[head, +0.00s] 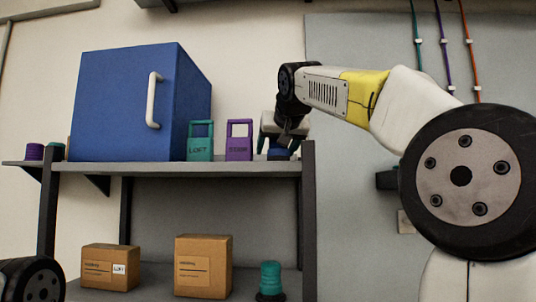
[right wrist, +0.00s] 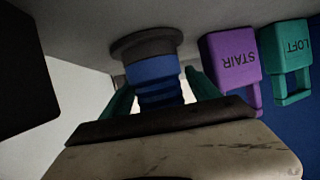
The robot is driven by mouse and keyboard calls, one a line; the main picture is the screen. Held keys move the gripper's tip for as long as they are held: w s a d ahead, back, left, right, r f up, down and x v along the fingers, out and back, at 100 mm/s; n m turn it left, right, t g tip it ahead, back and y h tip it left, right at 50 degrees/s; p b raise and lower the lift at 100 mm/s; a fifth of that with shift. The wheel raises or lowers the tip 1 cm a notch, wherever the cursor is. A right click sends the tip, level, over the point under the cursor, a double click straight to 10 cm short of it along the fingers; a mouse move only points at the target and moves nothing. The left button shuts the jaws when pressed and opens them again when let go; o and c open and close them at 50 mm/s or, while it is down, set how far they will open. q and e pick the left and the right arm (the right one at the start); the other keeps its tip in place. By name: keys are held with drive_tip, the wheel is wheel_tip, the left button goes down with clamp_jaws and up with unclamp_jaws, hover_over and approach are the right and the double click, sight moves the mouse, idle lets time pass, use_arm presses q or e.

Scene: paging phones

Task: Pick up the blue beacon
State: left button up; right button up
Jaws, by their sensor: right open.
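The blue beacon (head: 278,154) stands at the right end of the upper shelf, mostly hidden behind my right gripper in the head view. In the right wrist view the blue beacon (right wrist: 154,70) appears upside down, with a dark round base on the shelf and a ribbed blue body. My right gripper (head: 282,136) is open at the beacon. Its teal fingers (right wrist: 160,95) show on either side of the ribbed body. I cannot tell whether they touch it. My left gripper is not in view.
A purple STAIR phone (head: 239,141) and a teal LOFT phone (head: 200,141) stand left of the beacon, beside a blue cabinet (head: 125,105). A dark shelf post (head: 308,200) is close on the right. Below are two cartons (head: 203,265) and a teal beacon (head: 270,278).

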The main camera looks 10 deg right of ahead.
clamp_jaws()
idle(0.3)
drive_tip(key=shift+s+r, duration=0.1)
drive_tip(key=shift+r, duration=0.1)
